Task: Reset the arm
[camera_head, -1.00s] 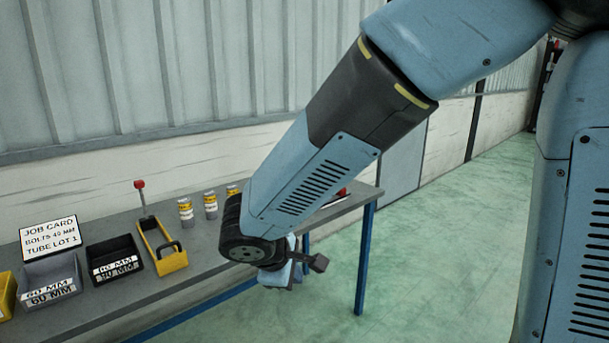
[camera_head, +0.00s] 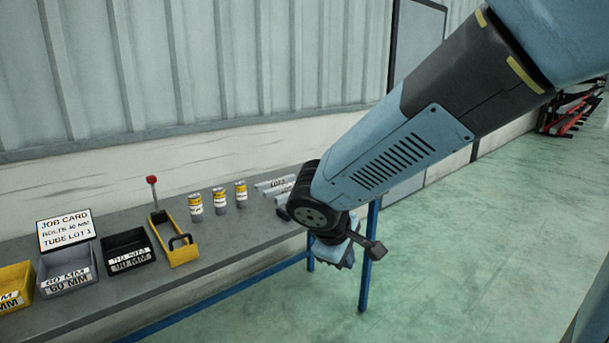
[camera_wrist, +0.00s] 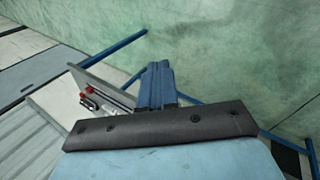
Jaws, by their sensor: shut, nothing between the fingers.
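My arm reaches down from the upper right in the head view. My gripper (camera_head: 345,254) hangs in front of the right end of the grey workbench (camera_head: 195,285), above the green floor, with nothing held. In the wrist view my gripper (camera_wrist: 158,72) shows as blue fingers close together. They are shut, and the bench's end (camera_wrist: 95,72) lies behind and left of them.
On the bench stand a job card (camera_head: 65,231), a grey bin (camera_head: 68,270), a black bin (camera_head: 128,252), a yellow tool (camera_head: 180,252) with a red knob, several yellow-banded cans (camera_head: 219,201) and pale tubes (camera_head: 274,187). Open floor (camera_head: 460,240) lies right.

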